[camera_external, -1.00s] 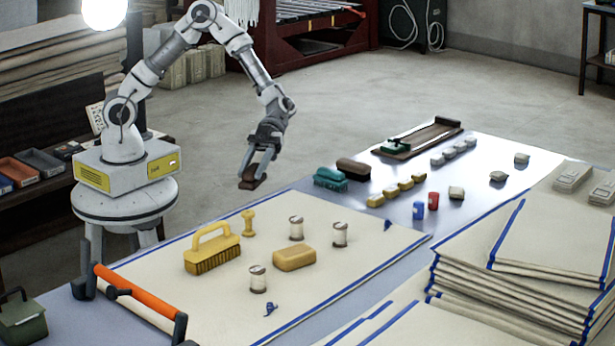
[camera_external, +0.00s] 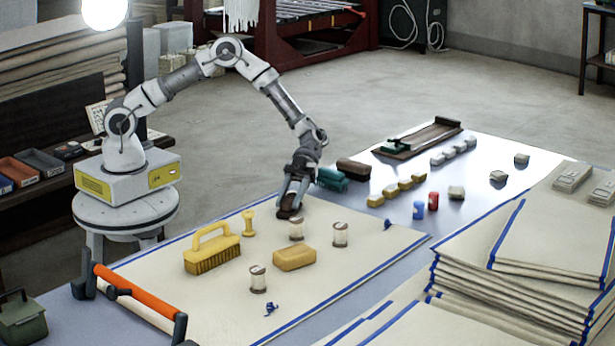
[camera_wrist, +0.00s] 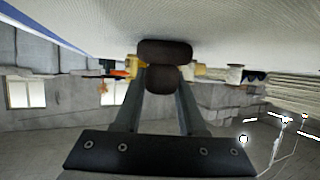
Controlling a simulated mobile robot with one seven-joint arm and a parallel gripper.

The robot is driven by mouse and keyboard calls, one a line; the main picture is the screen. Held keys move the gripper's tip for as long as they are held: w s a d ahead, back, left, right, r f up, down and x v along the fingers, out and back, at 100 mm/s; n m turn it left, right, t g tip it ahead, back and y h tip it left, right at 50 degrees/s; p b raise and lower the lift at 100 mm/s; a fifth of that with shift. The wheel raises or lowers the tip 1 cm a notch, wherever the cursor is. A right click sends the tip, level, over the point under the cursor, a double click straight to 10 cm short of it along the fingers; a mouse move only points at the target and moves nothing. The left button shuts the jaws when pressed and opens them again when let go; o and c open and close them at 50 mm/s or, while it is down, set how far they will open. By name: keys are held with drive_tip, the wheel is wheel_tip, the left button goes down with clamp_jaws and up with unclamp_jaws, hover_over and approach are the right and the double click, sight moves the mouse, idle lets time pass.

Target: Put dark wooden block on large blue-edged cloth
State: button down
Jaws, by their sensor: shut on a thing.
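The dark wooden block (camera_external: 288,212) is between the fingers of my gripper (camera_external: 293,200), which is shut on it. The block also shows in the wrist view (camera_wrist: 165,52), with the cloth surface close by it. The large blue-edged cloth (camera_external: 210,290) lies flat on the table. My gripper is over the cloth's far part, just behind a white spool. I cannot tell for sure whether the block touches the cloth.
On the cloth are a yellow-handled brush (camera_external: 212,252), a yellow peg (camera_external: 248,222), a tan block (camera_external: 294,258) and several spools, one close in front (camera_external: 296,229). Green (camera_external: 332,180) and brown brushes stand to the right. An orange-handled tool (camera_external: 135,295) lies at the near left.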

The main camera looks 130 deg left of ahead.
drive_tip(key=shift+f, duration=0.1)
drive_tip(key=shift+c, duration=2.4)
unclamp_jaws()
